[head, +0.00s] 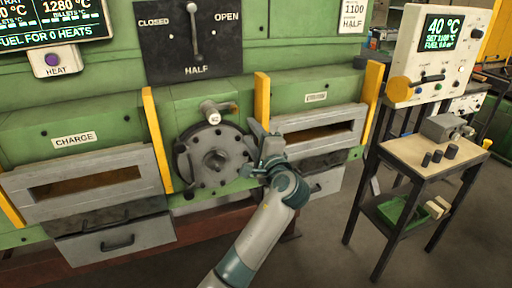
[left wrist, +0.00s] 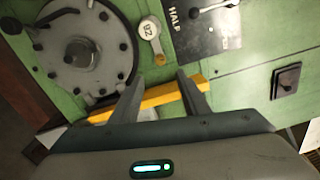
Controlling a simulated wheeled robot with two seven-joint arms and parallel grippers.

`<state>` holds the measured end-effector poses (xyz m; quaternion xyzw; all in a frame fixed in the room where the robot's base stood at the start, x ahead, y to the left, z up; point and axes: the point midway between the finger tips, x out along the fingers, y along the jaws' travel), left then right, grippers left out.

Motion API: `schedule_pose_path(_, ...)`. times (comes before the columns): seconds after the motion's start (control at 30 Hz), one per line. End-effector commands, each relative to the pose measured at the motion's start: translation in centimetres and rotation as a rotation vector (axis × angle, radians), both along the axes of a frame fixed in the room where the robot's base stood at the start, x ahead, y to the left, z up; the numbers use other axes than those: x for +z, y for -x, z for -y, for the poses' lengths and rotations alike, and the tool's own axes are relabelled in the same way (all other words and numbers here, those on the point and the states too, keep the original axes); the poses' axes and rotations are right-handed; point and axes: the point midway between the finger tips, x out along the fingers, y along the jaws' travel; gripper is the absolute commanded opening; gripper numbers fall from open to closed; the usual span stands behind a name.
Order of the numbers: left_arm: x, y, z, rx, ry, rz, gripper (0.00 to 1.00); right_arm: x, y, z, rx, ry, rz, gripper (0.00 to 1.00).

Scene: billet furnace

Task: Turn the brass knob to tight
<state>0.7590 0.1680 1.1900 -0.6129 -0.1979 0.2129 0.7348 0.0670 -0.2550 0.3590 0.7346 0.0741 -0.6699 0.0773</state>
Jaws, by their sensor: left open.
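A round grey bolted cover (head: 215,160) is on the green furnace front; it also shows in the left wrist view (left wrist: 80,52). Above it is a pale lever with a round tag (head: 213,116) and a small brownish-brass end (head: 232,108). In the left wrist view the tagged lever (left wrist: 149,30) ends in a small brassy tip (left wrist: 160,59). I cannot tell whether this tip is the brass knob. My left gripper (head: 264,132) is open and empty, right of the cover, before a yellow post (left wrist: 150,101). My right gripper is out of view.
Yellow posts (head: 157,140) stand out beside the cover. The charge slot (head: 85,186) is at left, another slot (head: 320,136) at right. A lever panel reading HALF (head: 165,50) is above. A small table (head: 405,152) with dark billets stands at right; floor before it is clear.

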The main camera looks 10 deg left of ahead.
Motion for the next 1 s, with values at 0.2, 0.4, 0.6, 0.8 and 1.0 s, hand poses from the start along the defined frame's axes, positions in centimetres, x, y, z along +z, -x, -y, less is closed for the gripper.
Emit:
schedule_pose_path(0.2, -0.2, 2.2, 1.5, 0.0, 0.0, 0.0, 0.42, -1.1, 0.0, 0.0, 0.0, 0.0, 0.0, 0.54)
schedule_pose_path(0.4, -0.1, 2.9, 1.9, 0.001, -0.001, 0.0, 0.42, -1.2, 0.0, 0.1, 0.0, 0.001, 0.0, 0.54)
schedule_pose_path(0.6, -0.1, 2.9, 1.9, 0.001, -0.001, 0.0, 0.42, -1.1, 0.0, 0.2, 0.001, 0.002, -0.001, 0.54)
schedule_pose_path(0.8, -0.9, 2.6, 1.9, -0.005, 0.002, -0.01, 0.42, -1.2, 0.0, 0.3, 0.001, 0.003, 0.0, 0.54)
schedule_pose_path(1.0, -6.1, 1.5, 2.2, -0.047, 0.025, -0.073, 0.42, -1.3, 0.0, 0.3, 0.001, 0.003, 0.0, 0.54)
